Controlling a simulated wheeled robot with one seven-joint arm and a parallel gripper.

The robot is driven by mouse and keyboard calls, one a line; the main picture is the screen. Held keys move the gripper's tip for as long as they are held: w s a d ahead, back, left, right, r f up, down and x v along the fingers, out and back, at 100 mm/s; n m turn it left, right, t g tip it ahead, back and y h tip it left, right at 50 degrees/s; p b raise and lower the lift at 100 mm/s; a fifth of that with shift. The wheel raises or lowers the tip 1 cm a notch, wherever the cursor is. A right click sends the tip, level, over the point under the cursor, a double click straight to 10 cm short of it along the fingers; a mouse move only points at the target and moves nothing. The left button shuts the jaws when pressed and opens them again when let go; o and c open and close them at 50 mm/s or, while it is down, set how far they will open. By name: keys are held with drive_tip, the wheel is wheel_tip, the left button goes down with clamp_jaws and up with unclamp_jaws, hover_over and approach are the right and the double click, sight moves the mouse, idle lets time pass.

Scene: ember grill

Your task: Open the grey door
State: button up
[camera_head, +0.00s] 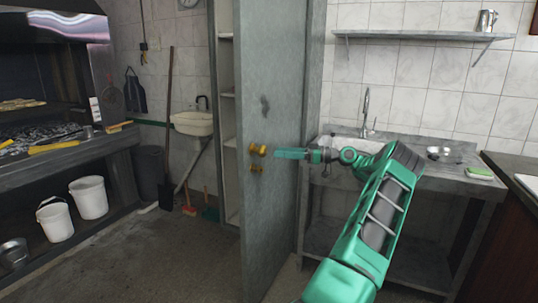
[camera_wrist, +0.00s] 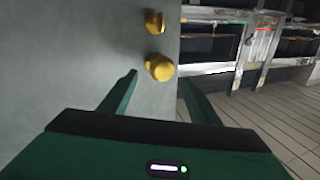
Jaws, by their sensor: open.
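The grey door (camera_head: 272,120) stands swung out from a tall grey cabinet, and shelves show through the gap on its left. Two brass knobs sit near its left edge, an upper knob (camera_head: 258,149) and a lower knob (camera_head: 256,168). In the wrist view the door (camera_wrist: 90,60) fills the left half, with one knob (camera_wrist: 154,22) above the other (camera_wrist: 159,67). My gripper (camera_head: 290,153) is in front of the door, just right of the knobs. In the wrist view my gripper (camera_wrist: 157,88) is open, its fingers on either side below the nearer knob, holding nothing.
A steel sink counter (camera_head: 425,165) stands right of the cabinet, under a wall shelf (camera_head: 420,36). At left are a grill (camera_head: 60,150), white buckets (camera_head: 90,197) and a small basin (camera_head: 192,123).

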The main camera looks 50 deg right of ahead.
drive_tip(key=shift+v, duration=1.4)
